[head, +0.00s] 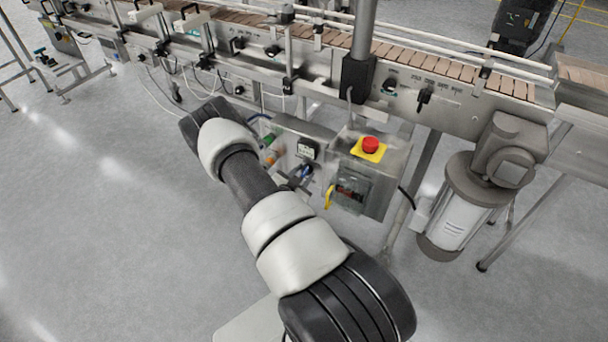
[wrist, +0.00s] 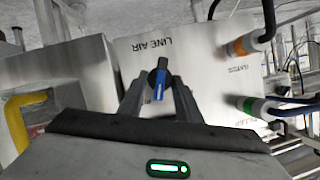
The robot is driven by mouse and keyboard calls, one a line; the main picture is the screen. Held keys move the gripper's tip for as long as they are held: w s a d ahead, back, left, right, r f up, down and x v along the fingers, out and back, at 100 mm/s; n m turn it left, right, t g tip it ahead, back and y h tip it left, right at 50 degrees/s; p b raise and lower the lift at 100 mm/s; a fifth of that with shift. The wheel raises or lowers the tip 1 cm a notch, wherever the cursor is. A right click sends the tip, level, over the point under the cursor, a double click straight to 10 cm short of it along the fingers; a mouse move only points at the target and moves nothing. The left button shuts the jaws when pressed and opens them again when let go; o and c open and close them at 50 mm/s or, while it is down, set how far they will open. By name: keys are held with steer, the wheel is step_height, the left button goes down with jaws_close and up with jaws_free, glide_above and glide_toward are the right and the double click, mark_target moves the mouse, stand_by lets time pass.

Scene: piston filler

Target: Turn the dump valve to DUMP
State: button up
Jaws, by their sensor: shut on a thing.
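The dump valve's lever, with a blue grip (wrist: 160,85), stands out from a steel box (wrist: 125,45) marked LINE AIR, which reads upside down in the wrist view. My gripper (wrist: 160,92) has one finger on each side of the lever and is shut on it. In the head view the blue grip (head: 306,172) shows just right of my wrist, and my arm covers part of the box. No DUMP marking is readable, so I cannot tell which position the lever points to.
A control box with a red emergency stop button (head: 370,145) on a yellow plate stands close on the right. Orange (wrist: 240,46) and green (wrist: 252,106) hose fittings sit beside the valve. A motor (head: 455,215) hangs at the right under the conveyor (head: 440,65).

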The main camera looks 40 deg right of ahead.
steer(key=n+g+h, duration=0.1)
steer(key=n+g, duration=0.1)
steer(key=n, duration=0.1)
steer(key=n+g+h, duration=0.1)
steer(key=n, duration=0.2)
steer(key=w+n+g+h, duration=0.1)
steer(key=n+g, duration=0.1)
steer(key=shift+a+f+n+g, duration=0.15)
steer(key=shift+a+n+g, duration=0.15)
steer(key=shift+n, duration=0.1)
stand_by(0.7)
steer(key=o, duration=1)
steer(key=shift+o, duration=0.2)
steer(key=p+v, duration=0.3)
steer(key=v, duration=1.4)
steer(key=shift+a, duration=0.15)
